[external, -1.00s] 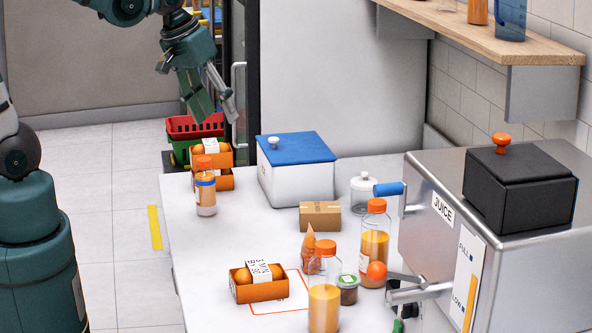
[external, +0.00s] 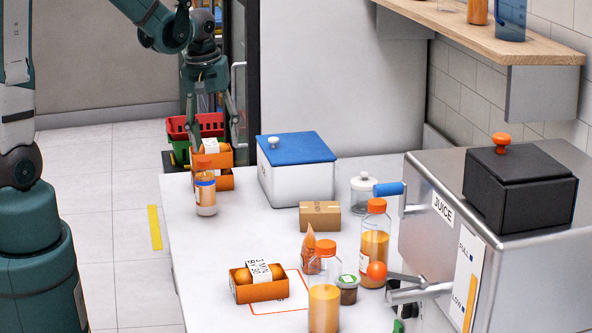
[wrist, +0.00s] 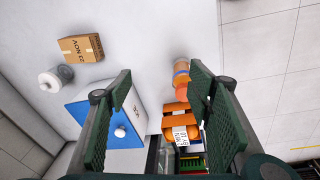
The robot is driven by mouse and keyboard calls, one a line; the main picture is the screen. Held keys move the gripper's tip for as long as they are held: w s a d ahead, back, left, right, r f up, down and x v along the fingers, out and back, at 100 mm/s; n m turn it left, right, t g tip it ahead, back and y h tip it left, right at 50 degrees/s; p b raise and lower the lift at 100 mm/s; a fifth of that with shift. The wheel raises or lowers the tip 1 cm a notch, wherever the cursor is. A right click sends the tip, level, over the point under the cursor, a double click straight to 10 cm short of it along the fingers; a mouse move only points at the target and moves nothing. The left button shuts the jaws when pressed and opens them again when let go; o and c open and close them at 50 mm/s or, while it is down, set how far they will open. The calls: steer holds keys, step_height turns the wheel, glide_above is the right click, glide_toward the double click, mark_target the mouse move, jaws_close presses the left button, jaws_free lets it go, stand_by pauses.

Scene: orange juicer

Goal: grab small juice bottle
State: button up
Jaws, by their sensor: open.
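The small juice bottle (external: 205,192), with an orange cap and a blue band, stands upright near the table's left edge. It also shows in the wrist view (wrist: 181,73), just beyond the right finger's tip. My gripper (external: 212,130) is open and empty, pointing down at the far left corner of the table. It is above and behind the bottle, over the orange fruit boxes (external: 224,180). In the wrist view my gripper's two green fingers (wrist: 160,82) are spread wide, with the fruit boxes (wrist: 172,125) between them.
A white box with a blue lid (external: 296,168) stands right of the bottle. A brown carton (external: 320,216), larger juice bottles (external: 324,305) and a juicer (external: 440,250) stand farther right. The table between the bottle and the front orange box (external: 262,291) is clear.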

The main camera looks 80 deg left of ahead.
mark_target(203, 159)
steer(key=a+f+n, duration=0.1)
steer(key=a+f, duration=0.2)
steer(key=s+a+f+n+g+b, duration=0.1)
steer(key=a+f, duration=0.2)
steer(key=s+a+f+n, duration=0.1)
steer(key=a+f+n, duration=0.1)
steer(key=a+f, duration=0.1)
steer(key=shift+s+h, duration=0.25)
steer(key=shift+h, duration=0.15)
steer(key=shift+f, duration=0.1)
steer(key=shift+f+b, duration=0.3)
steer(key=shift+f, duration=0.95)
steer(key=shift+w+d+f+b, duration=0.15)
steer(key=shift+f+b, duration=0.2)
steer(key=shift+f, duration=2.25)
steer(key=shift+c, duration=0.5)
steer(key=c, duration=1.1)
